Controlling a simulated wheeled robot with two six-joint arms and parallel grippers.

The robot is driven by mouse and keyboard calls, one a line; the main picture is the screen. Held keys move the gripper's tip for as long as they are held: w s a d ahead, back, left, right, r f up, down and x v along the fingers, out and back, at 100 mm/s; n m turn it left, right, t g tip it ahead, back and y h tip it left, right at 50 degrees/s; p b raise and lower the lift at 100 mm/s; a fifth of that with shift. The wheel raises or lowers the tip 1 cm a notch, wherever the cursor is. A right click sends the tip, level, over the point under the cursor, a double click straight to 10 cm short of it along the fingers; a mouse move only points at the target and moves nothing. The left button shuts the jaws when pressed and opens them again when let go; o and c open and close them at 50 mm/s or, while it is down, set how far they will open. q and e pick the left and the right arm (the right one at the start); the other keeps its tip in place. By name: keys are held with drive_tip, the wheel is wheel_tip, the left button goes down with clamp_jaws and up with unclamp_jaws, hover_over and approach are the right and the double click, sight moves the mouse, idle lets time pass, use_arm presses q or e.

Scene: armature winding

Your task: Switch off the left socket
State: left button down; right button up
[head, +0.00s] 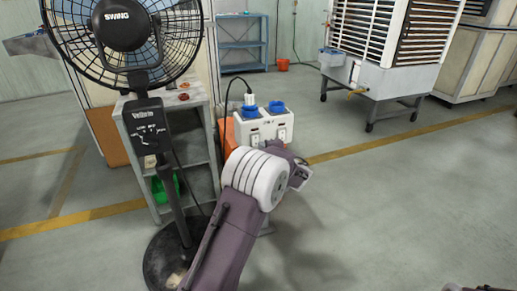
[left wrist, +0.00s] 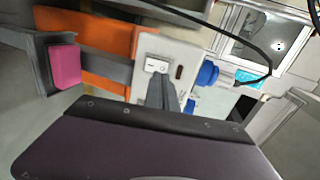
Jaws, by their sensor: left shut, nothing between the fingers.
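The white socket box (head: 262,126) has two blue sockets on top. A white plug with a black cable stands at the left socket (head: 249,111); the right socket (head: 276,107) shows no plug. In the left wrist view the box lies turned, with a white rocker switch (left wrist: 157,66) in line with the upper blue socket (left wrist: 207,73). My left gripper (left wrist: 163,82) is shut and empty, its tips close beside this switch; I cannot tell if they touch. The gripper partly hides the lower part of the box. In the head view my left wrist hides the gripper's fingers.
A black standing fan (head: 118,25) is at the left, close to my left arm. A grey shelf (head: 205,130) stands behind it. An orange part (left wrist: 110,45) adjoins the box. A white cooler (head: 385,70) on wheels is at the back right.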

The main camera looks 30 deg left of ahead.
use_arm(q)
drive_tip(key=r+p+v, duration=0.1)
drive_tip(key=p+v, duration=0.1)
drive_tip(key=v, duration=0.5)
drive_tip(key=shift+d+r, duration=0.15)
drive_tip(key=shift+r, duration=0.2)
use_arm(e)
drive_tip(key=shift+w+a+r, duration=0.1)
drive_tip(key=shift+w+r, duration=0.15)
drive_tip(key=shift+r, duration=0.4)
drive_tip(key=shift+w+a+r, duration=0.1)
drive_tip(key=shift+w+r, duration=0.15)
drive_tip(key=shift+r, duration=0.35)
